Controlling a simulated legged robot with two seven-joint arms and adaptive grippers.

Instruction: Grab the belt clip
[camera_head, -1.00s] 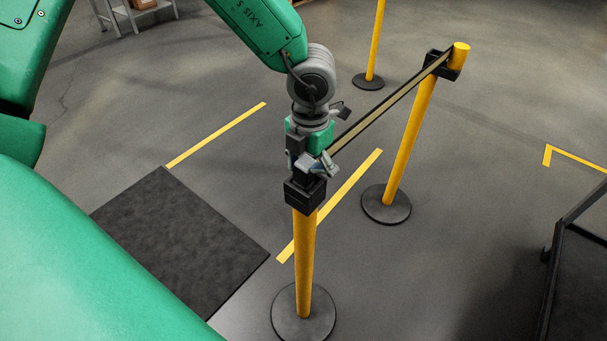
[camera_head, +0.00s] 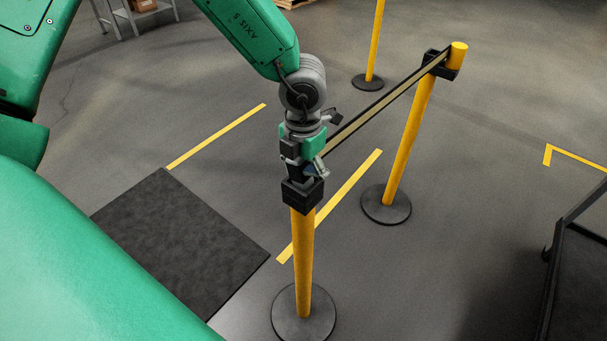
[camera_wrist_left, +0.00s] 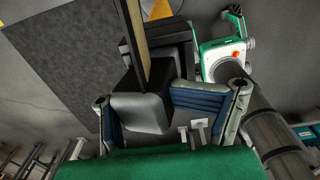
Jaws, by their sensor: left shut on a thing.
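The belt clip (camera_wrist_left: 140,112) is a dark block at the end of the belt, between the blue-padded fingers of my left gripper (camera_wrist_left: 155,110) in the left wrist view. My left gripper (camera_head: 312,170) is shut on it, just above the black head (camera_head: 302,194) of the near yellow post (camera_head: 303,250). The belt (camera_head: 385,102), dark with a tan stripe, runs from there to the black head (camera_head: 440,65) of the farther yellow post (camera_head: 408,140). In the head view the gripper mostly hides the clip. I cannot tell whether the clip touches the near post's head. My right gripper is not in view.
A third yellow post (camera_head: 375,45) stands at the back. A dark mat (camera_head: 180,245) lies on the floor at left. A dark cart (camera_head: 575,270) stands at the right edge. Yellow lines (camera_head: 215,136) mark the grey floor.

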